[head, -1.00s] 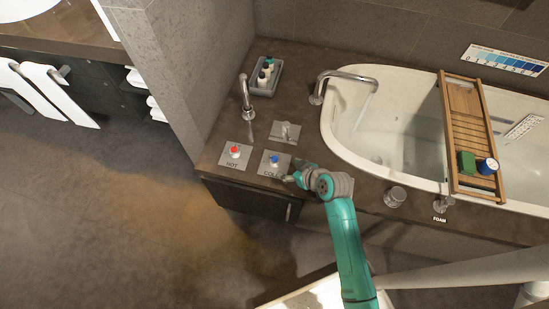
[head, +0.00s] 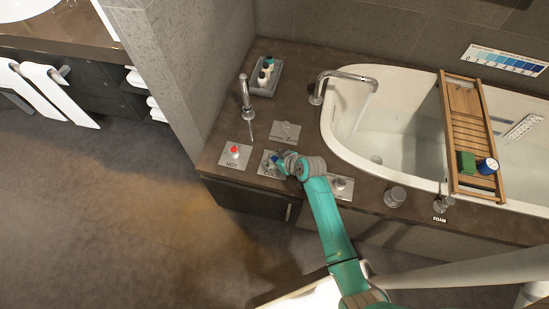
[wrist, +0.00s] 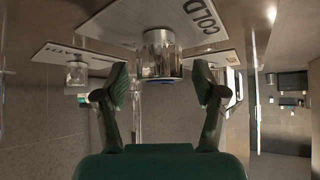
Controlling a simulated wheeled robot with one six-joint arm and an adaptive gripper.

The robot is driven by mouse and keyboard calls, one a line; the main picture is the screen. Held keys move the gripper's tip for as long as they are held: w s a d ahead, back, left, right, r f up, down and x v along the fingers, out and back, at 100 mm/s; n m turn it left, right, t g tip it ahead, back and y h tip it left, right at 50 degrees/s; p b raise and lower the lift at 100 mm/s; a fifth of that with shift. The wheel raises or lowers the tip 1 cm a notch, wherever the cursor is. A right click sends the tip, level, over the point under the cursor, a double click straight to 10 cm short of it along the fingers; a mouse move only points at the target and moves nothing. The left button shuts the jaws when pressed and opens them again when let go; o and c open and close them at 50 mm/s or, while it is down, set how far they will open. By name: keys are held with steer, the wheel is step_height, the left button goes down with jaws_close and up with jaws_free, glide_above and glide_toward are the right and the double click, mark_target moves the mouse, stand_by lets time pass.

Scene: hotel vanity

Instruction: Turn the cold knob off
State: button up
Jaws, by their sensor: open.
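The cold knob (head: 273,157) has a blue top and stands on a pale plate marked COLD on the brown tub deck. In the head view my gripper (head: 282,161) is over the right side of this plate and partly hides the knob and lettering. In the wrist view the chrome knob (wrist: 160,55) is ahead of my open gripper (wrist: 160,82), centred between the two fingers. A gap shows on each side of the knob, and neither finger appears to touch it. The COLD lettering is upside down there.
The red-topped hot knob (head: 235,150) is left of the cold one. Another knob (head: 341,183) is right, beside my arm. A lever plate (head: 285,132) and a tall spout (head: 246,98) stand behind. The bathtub (head: 345,130) with its wooden rack (head: 470,125) is right.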

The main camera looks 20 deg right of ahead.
steer(key=shift+w+a+f, duration=0.1)
steer(key=shift+w+f, duration=0.1)
steer(key=c, duration=1.2)
steer(key=shift+o, duration=0.2)
